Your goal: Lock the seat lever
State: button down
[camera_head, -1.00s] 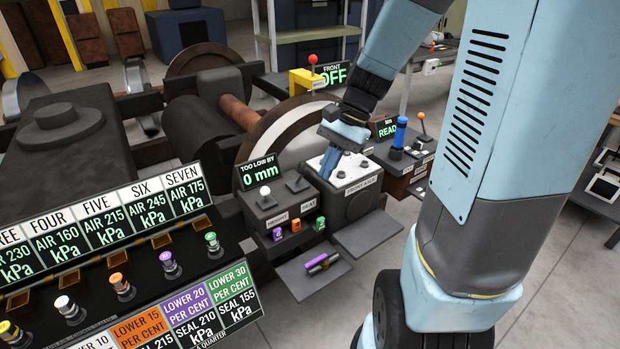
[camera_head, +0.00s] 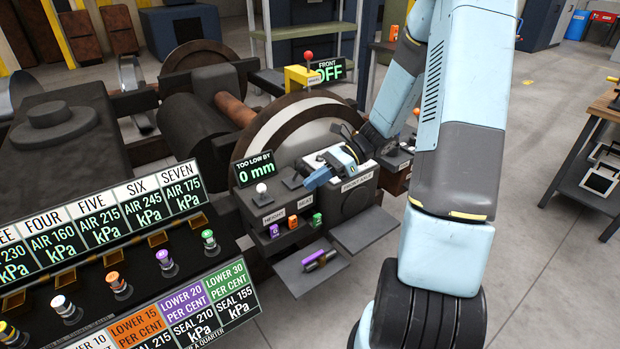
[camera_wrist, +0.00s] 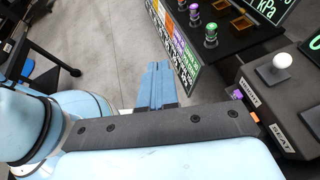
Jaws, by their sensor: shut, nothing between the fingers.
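The SEAT label (camera_head: 305,202) is on the front of a dark control box (camera_head: 245,205), beside the HEIGHT label (camera_head: 274,215). Above the SEAT label sits a small dark fitting (camera_head: 292,181); no knob is clear on it. A white-knobbed lever (camera_head: 262,188) stands upright above the HEIGHT label, and it also shows in the wrist view (camera_wrist: 282,62). My gripper (camera_head: 311,184) is shut and empty, its blue fingers just right of the dark fitting. Whether they touch it is unclear. In the wrist view my gripper (camera_wrist: 158,80) points away from the box, which lies at right.
A "TOO LOW BY 0 mm" display (camera_head: 255,168) stands behind the box. Purple, orange and green pegs (camera_head: 291,222) line its front. A purple cylinder (camera_head: 318,260) lies on the shelf below. The pressure panel (camera_head: 130,270) fills the lower left. Open floor lies right.

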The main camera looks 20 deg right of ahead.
jog(key=w+d+f+m+t, duration=0.3)
jog(key=f+m+t, duration=0.4)
jog(key=m, duration=0.2)
jog(key=w+d+f+m+t+h, duration=0.1)
jog(key=w+d+f+m+t, duration=0.2)
jog(key=f+m+t, duration=0.4)
jog(key=w+d+f+m+t+h, duration=0.1)
jog(key=w+d+f+m+t, duration=0.2)
jog(key=m, duration=1)
jog(key=shift+w+d+f+t, duration=0.35)
jog(key=shift+d+f+t, duration=0.9)
jog(key=shift+f+t, duration=1.1)
jog(key=shift+w+a+r+t, duration=0.1)
jog(key=shift+r+t, duration=0.15)
jog(key=shift+r, duration=0.05)
send_near(297, 172)
notch_tip(297, 172, up, 5)
jog(key=w, duration=0.3)
jog(key=shift+a, duration=0.5)
jog(key=shift+d, duration=0.15)
